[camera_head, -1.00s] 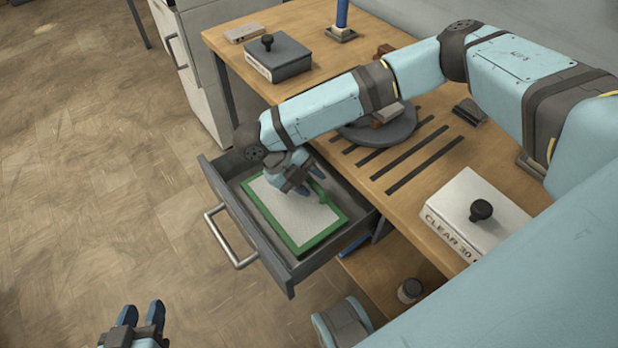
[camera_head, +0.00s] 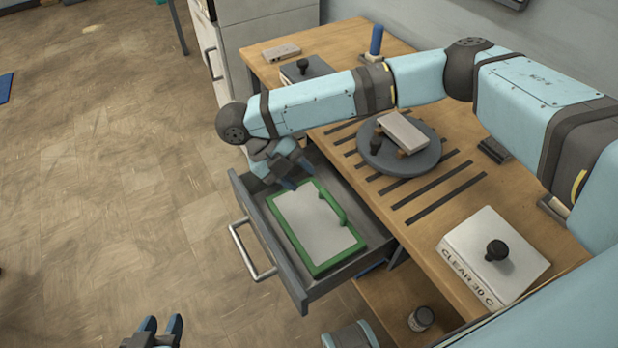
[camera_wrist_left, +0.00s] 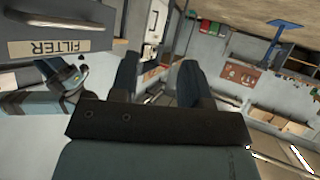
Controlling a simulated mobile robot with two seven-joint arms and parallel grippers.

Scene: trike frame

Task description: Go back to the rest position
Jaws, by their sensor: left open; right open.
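My right gripper (camera_head: 292,172) hangs over the far end of the open drawer (camera_head: 273,250), its fingers apart with nothing between them. A green-framed panel with a pale face and a green handle (camera_head: 318,230) lies in the drawer, beside and below the right gripper, apart from it. My left gripper (camera_head: 161,326) is at the bottom edge of the head view, over the floor, open and empty. In the left wrist view its two fingers (camera_wrist_left: 157,82) stand apart with nothing between them.
The wooden table (camera_head: 440,225) carries a grey turntable (camera_head: 400,160) with a pale block (camera_head: 403,132) on it. A white box marked CLEAR 30 (camera_head: 495,255) with a black knob stands nearer. The floor left of the drawer is clear.

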